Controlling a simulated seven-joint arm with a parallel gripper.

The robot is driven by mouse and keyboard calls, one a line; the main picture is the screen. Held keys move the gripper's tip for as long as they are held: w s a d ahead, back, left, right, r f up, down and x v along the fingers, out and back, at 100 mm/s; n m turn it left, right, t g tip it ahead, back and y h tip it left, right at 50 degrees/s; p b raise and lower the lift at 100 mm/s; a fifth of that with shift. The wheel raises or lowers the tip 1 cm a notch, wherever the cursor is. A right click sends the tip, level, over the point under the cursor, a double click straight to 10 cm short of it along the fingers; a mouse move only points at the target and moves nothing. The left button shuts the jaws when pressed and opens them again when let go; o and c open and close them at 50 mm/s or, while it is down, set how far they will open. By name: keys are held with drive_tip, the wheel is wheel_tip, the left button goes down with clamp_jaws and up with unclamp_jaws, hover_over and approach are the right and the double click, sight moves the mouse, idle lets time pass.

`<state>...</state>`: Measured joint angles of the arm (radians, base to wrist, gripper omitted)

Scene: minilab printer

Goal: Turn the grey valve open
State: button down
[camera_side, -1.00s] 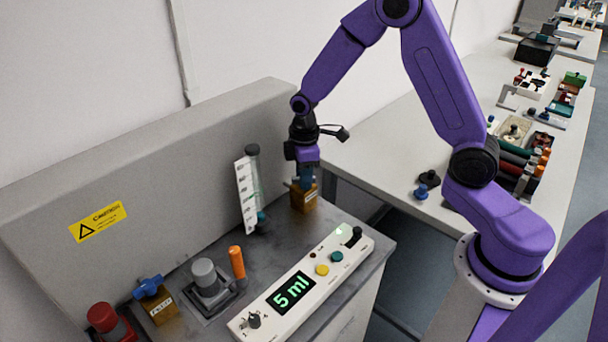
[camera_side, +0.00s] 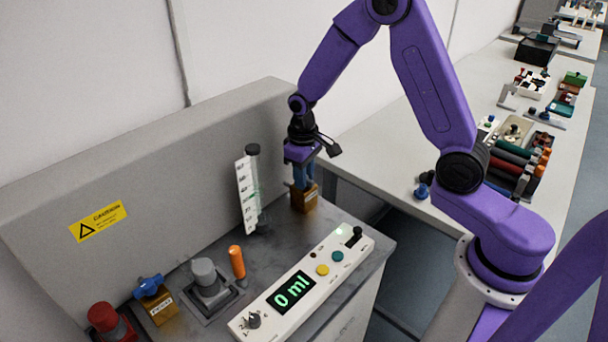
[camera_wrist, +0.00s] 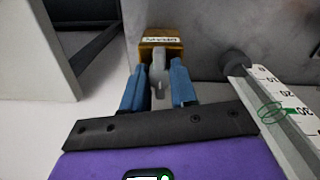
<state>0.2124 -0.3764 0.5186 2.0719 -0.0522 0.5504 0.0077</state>
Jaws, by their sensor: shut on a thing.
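The grey valve handle (camera_wrist: 158,72) sits on a brass-coloured block with a white label (camera_wrist: 160,41). The block (camera_side: 304,202) stands at the back right of the bench in the side view. My gripper (camera_side: 303,177) is lowered onto it from above. In the wrist view its two blue fingers (camera_wrist: 157,88) lie on either side of the grey handle, shut on it. In the side view the fingers hide most of the handle.
A graduated tube (camera_side: 247,190) stands just left of my gripper. The control panel (camera_side: 340,259) in front reads "0 ml". A blue valve (camera_side: 149,286), red knob (camera_side: 102,317), grey knob (camera_side: 204,271) and orange handle (camera_side: 237,262) stand at the left.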

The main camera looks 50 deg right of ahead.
drive_tip(key=shift+m, duration=0.3)
idle(0.4)
drive_tip(key=c, duration=0.9)
unclamp_jaws()
drive_tip(key=r, duration=1.7)
drive_tip(key=shift+a+r, duration=0.25)
drive_tip(key=shift+s, duration=0.1)
